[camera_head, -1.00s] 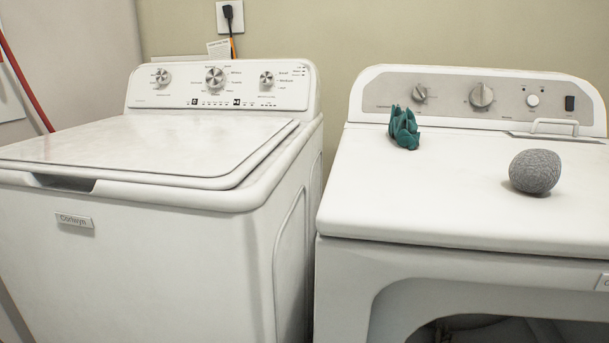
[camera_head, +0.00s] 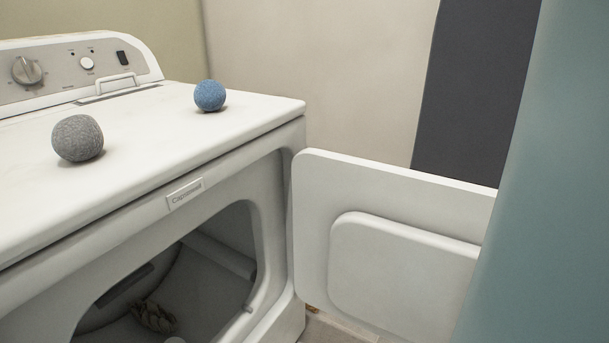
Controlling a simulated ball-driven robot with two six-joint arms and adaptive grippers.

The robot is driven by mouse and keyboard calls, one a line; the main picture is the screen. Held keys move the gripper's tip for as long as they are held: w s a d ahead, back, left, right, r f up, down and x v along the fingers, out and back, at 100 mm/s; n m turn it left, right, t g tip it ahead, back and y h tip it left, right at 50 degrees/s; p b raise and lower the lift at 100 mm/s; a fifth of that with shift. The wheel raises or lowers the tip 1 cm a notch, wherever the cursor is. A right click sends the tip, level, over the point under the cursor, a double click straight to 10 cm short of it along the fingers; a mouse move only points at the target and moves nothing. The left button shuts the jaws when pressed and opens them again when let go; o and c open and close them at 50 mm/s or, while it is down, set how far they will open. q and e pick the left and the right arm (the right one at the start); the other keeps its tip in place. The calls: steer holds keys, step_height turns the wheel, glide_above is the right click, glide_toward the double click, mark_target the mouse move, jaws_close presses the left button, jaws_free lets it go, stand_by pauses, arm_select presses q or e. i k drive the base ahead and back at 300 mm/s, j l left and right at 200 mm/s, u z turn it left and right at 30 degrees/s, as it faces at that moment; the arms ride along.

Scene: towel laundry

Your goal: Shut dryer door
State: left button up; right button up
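The white dryer (camera_head: 215,149) stands at the left of the head view, its front facing the lower right. Its door (camera_head: 405,267) is open, swung out to the right on the right side of the opening, with its inner face and raised panel showing. The dark drum opening (camera_head: 205,275) is uncovered. A crumpled beige cloth-like item (camera_head: 153,316) lies inside, with part of a pale round thing beside it at the bottom edge. Neither of my grippers shows in this view.
A grey ball (camera_head: 77,138) and a blue ball (camera_head: 209,96) rest on the dryer top. A large teal surface (camera_head: 550,200) fills the right side, close to the camera, overlapping the door's outer end. A dark panel (camera_head: 472,95) is on the back wall. A little floor shows below the door.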

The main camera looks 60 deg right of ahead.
mark_target(390, 252)
steer(key=k+l+z, duration=0.1)
steer(key=l+z, duration=0.55)
steer(key=k+l+z, duration=0.1)
steer(key=l+z, duration=0.25)
